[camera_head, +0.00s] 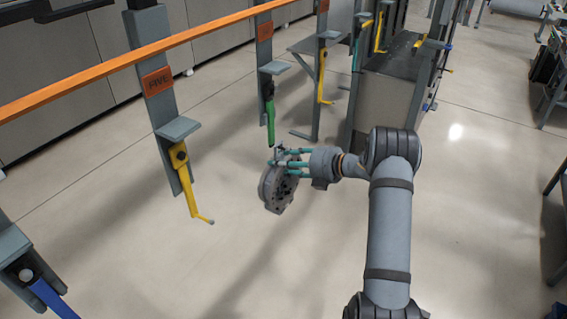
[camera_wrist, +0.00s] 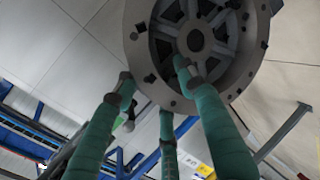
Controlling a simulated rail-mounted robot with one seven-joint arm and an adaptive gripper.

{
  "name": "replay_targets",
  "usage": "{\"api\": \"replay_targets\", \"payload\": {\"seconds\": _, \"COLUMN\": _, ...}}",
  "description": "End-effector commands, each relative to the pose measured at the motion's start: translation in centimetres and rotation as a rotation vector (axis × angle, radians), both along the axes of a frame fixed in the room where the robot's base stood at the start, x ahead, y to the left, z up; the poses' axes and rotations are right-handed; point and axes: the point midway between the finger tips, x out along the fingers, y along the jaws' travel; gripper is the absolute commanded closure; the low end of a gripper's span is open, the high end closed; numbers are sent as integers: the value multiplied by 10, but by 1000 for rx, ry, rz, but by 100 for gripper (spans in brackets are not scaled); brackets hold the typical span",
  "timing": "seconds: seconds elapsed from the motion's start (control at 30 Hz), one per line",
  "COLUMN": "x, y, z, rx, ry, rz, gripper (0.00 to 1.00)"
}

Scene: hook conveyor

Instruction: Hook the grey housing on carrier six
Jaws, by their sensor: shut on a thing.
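The grey housing (camera_head: 275,190) is a round, thick metal part held in the air by my gripper (camera_head: 292,163). In the wrist view the housing (camera_wrist: 245,65) shows a ring-shaped rim, spokes and a central hub. My gripper's teal fingers (camera_wrist: 160,92) are shut on it, with one finger reaching inside the ring. The carrier after FIVE has a green hook (camera_head: 269,118), which hangs just above and left of the housing. Its orange label (camera_head: 265,30) is too small to read surely. The housing appears apart from the hook, though depth is hard to judge.
Carrier FIVE (camera_head: 157,85) with a yellow hook (camera_head: 188,180) hangs to the left. A blue hook (camera_head: 45,292) is at lower left. Another yellow hook (camera_head: 322,80) hangs further back. An orange rail (camera_head: 130,58) runs above. Open floor lies below the housing.

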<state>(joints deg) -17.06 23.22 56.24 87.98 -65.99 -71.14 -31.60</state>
Motion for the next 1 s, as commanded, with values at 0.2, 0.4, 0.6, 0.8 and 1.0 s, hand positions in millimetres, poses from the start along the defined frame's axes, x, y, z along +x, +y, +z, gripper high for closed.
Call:
{"api": "replay_targets", "payload": {"seconds": 0.2, "x": 1, "y": 0, "z": 3, "rx": 2, "ry": -5, "rz": -1, "gripper": 100}}
{"api": "replay_targets", "payload": {"seconds": 0.4, "x": 1, "y": 0, "z": 2, "rx": 2, "ry": -5, "rz": -1, "gripper": 56}}
{"api": "replay_targets", "payload": {"seconds": 0.6, "x": 0, "y": 0, "z": 1, "rx": 1, "ry": -3, "rz": 0, "gripper": 44}}
{"api": "replay_targets", "payload": {"seconds": 0.8, "x": 0, "y": 0, "z": 0, "rx": 0, "ry": -1, "rz": 0, "gripper": 38}}
{"api": "replay_targets", "payload": {"seconds": 1.0, "x": -1, "y": -2, "z": -1, "rx": -2, "ry": 3, "rz": 0, "gripper": 38}}
